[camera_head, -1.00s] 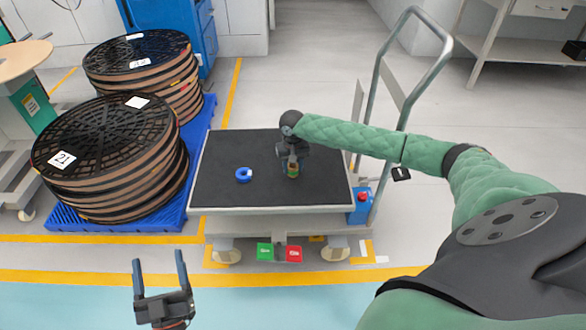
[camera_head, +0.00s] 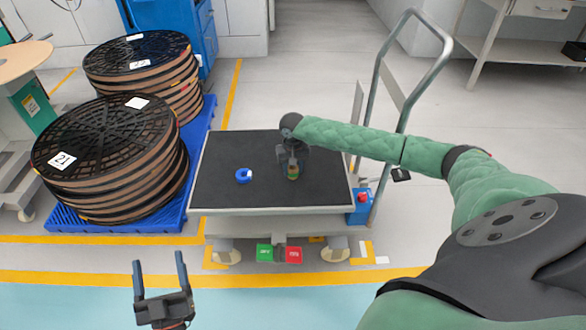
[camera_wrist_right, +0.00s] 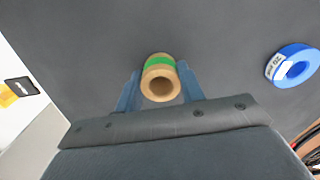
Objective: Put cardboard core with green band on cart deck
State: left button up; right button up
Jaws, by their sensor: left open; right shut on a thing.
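The cardboard core with green band (camera_wrist_right: 160,77) is a short brown tube between the blue fingers of my right gripper (camera_wrist_right: 158,88), which is shut on it. In the head view the core (camera_head: 293,174) shows small below the right gripper (camera_head: 292,165), over the right half of the cart deck (camera_head: 235,192). The core is at or very close to the dark deck; I cannot tell if it touches. My left gripper (camera_head: 161,287) is open and empty, over the floor in front of the cart, to the left.
A blue tape roll (camera_head: 244,176) lies on the deck left of the core; it also shows in the right wrist view (camera_wrist_right: 294,66). Reel stacks (camera_head: 110,165) stand on a blue pallet (camera_head: 190,190) left of the cart. The cart's handle (camera_head: 376,120) rises at the right.

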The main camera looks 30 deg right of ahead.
jog(key=o, duration=0.9)
pick_arm(q)
jog(key=shift+f, duration=0.4)
pick_arm(e)
jog(key=shift+o, duration=0.2)
pick_arm(q)
jog(key=shift+w+r, duration=0.1)
jog(key=shift+r, duration=0.1)
